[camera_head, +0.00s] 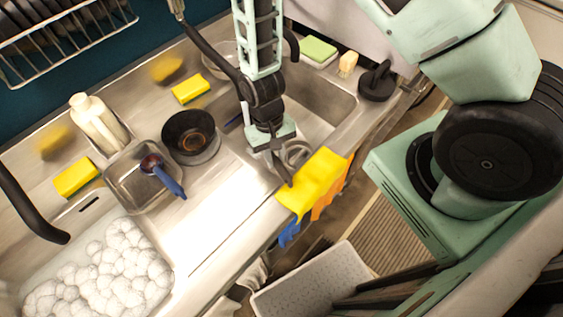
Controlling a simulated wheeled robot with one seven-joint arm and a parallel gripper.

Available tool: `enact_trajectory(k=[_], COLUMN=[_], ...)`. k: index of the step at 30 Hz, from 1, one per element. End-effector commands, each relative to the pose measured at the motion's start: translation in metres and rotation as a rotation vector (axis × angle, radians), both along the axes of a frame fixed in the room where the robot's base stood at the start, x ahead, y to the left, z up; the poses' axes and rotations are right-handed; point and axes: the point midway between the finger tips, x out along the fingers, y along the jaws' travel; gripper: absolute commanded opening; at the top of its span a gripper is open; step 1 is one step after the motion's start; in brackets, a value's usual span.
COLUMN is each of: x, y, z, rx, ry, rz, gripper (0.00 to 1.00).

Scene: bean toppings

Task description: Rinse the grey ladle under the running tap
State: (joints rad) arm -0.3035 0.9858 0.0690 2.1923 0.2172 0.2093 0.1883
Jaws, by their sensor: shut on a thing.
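My gripper (270,147) points down over the front edge of the right sink basin (325,98). It is shut on a thin grey piece, which I take for the grey ladle (294,153); a rounded grey part shows just right of the fingers. The arm and fingers hide much of it, so its full shape and tilt cannot be told.
A yellow cloth (313,184) hangs over the front edge beside my gripper. To the left are a black bowl (190,131), a metal container (125,182) with a blue-handled utensil (170,180), a white bottle (97,120) and a foam-filled basin (105,270). The counter's front left is clear.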

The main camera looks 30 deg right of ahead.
Motion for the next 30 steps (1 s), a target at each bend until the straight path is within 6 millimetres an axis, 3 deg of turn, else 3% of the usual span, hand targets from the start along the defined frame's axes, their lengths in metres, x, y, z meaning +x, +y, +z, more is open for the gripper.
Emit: enact_trajectory(k=[19, 30], x=[0.07, 0.086], y=[0.002, 0.002], z=[-0.02, -0.022], rx=[0.0, 0.0], ry=[-0.001, 0.0], rz=[0.001, 0.0], gripper=[0.0, 0.0])
